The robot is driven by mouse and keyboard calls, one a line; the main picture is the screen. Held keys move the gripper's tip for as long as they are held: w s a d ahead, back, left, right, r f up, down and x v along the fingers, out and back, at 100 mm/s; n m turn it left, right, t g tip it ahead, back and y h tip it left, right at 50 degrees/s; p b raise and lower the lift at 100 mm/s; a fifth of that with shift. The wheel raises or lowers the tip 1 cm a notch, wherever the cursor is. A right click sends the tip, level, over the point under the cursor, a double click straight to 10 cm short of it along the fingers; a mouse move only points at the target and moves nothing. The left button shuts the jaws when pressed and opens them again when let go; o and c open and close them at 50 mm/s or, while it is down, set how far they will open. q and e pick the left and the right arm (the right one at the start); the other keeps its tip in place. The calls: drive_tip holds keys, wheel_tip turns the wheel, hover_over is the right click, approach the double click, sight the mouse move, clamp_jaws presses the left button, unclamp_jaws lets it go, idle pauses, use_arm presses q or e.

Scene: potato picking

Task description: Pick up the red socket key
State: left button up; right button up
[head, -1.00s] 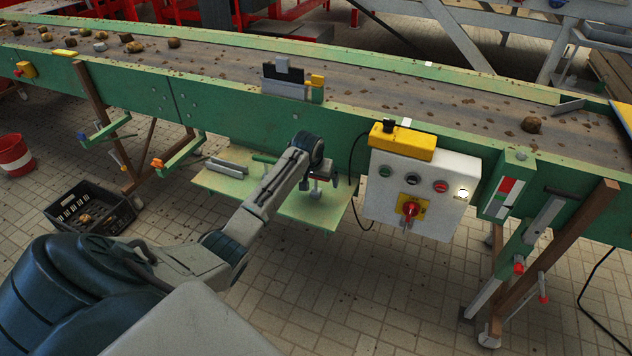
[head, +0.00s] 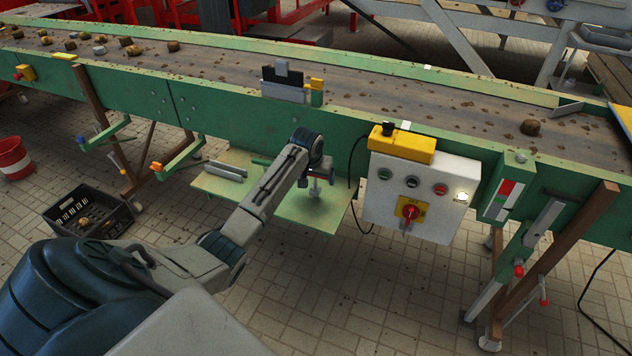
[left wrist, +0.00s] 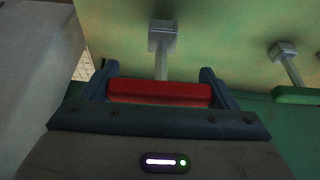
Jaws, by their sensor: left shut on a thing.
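The red socket key (left wrist: 160,93) shows in the left wrist view as a red bar handle with a grey shaft. The shaft runs to a square grey block at the light-green shelf (left wrist: 230,22). My left gripper (left wrist: 160,78) has a finger at each end of the red handle and is shut on it. In the head view my left gripper (head: 318,172) is over the right part of the shelf (head: 215,185), beside the green conveyor side, and largely hides the key. I cannot tell whether the key is clear of the shelf. My right gripper is not in view.
A green-handled key (left wrist: 296,95) stands to the right in the wrist view. A white control box (head: 447,205) with a yellow top hangs right of the gripper, with a black cable between. The conveyor (head: 400,92) carries potatoes. A black crate (head: 115,222) stands on the floor.

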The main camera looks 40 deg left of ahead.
use_arm(q)
drive_tip(key=shift+s+d+r, duration=0.1)
drive_tip(key=shift+r, duration=0.65)
drive_tip(key=s+d+r, duration=0.1)
drive_tip(key=s+d, duration=0.8)
drive_tip(key=s, duration=0.3)
drive_tip(key=shift+s+r+b, duration=0.2)
drive_tip(key=shift+s+b, duration=0.2)
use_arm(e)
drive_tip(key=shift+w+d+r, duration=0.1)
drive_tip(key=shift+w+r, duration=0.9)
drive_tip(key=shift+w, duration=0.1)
